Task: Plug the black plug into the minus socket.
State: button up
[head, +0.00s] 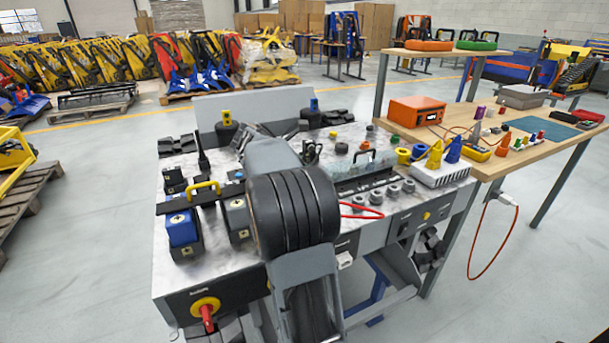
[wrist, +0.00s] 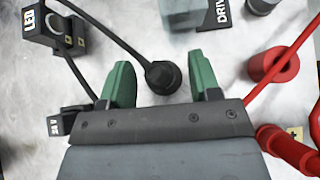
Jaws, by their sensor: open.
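In the wrist view the black plug (wrist: 162,77) appears as a round black piece, with a black cable running up and left from it. My gripper (wrist: 162,82) is open. Its two green fingers stand apart to the left and right of the black piece, with a gap on each side. I cannot tell how far below the fingertips it lies. No minus mark is readable, so I cannot make out the minus socket. In the head view my arm hides the gripper and this part of the bench.
Right of my gripper are a red ring-shaped piece (wrist: 274,65) with a red cable and a red connector (wrist: 290,147) by a plus label. A black LED block (wrist: 52,25) and 24 V block (wrist: 70,120) stand left.

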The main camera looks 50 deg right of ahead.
jog(key=shift+s+d+f, duration=0.15)
jog(key=shift+d+f, duration=0.1)
jog(key=shift+r, duration=0.1)
jog(key=c, duration=1)
notch_tip(320, 180, up, 10)
jog(key=p, duration=0.4)
jog(key=o, duration=0.3)
jog(key=c, duration=0.3)
jog(key=shift+c, duration=0.2)
